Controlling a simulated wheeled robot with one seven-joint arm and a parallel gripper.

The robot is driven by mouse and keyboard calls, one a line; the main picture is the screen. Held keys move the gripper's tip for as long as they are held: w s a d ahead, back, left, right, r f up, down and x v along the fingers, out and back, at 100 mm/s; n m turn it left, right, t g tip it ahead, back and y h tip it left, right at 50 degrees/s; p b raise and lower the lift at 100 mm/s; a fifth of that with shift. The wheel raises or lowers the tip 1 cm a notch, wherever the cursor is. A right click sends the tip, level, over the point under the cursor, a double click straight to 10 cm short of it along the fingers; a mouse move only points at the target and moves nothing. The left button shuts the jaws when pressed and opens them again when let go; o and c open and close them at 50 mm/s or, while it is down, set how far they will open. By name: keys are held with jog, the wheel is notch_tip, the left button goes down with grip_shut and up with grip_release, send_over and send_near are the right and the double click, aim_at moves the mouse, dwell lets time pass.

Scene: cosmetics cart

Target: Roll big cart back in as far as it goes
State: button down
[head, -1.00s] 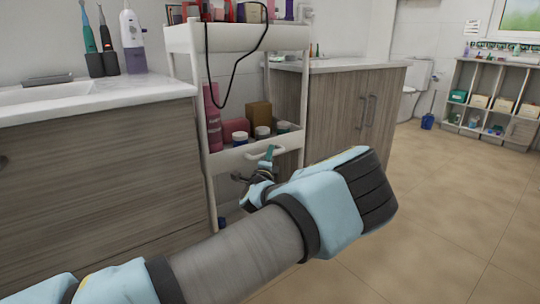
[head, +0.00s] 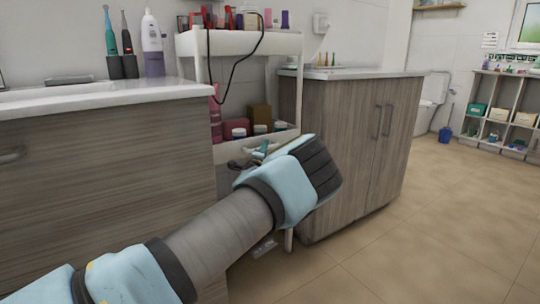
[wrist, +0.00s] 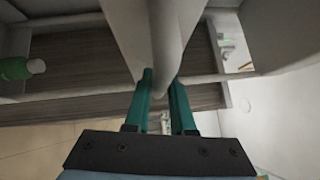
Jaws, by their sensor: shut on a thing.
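The big cart (head: 240,43) is a tall white shelf trolley standing in the gap between two wood-fronted cabinets in the head view. Its left post is close beside the left cabinet's edge, and its lower part is largely hidden by my arm. My gripper (head: 256,154) is at the cart's front, by the middle shelf. In the wrist view, my gripper's teal fingers (wrist: 162,98) are closed around the cart's white handle bar (wrist: 166,62). The head view hides most of this hold behind my wrist.
The left cabinet (head: 105,165) has a white counter with toothbrushes (head: 119,55) on it. The right cabinet (head: 350,150) closely flanks the cart. Bottles and boxes stand on the cart's shelves, and a black cable (head: 222,85) hangs off its top. Open floor (head: 420,230) lies to the right.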

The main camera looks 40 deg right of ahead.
jog(key=shift+w, duration=0.15)
jog(key=c, duration=0.8)
grip_release()
jog(key=shift+o, duration=0.2)
jog(key=p+v, duration=0.1)
jog(key=v, duration=0.9)
jog(key=shift+s+a, duration=0.25)
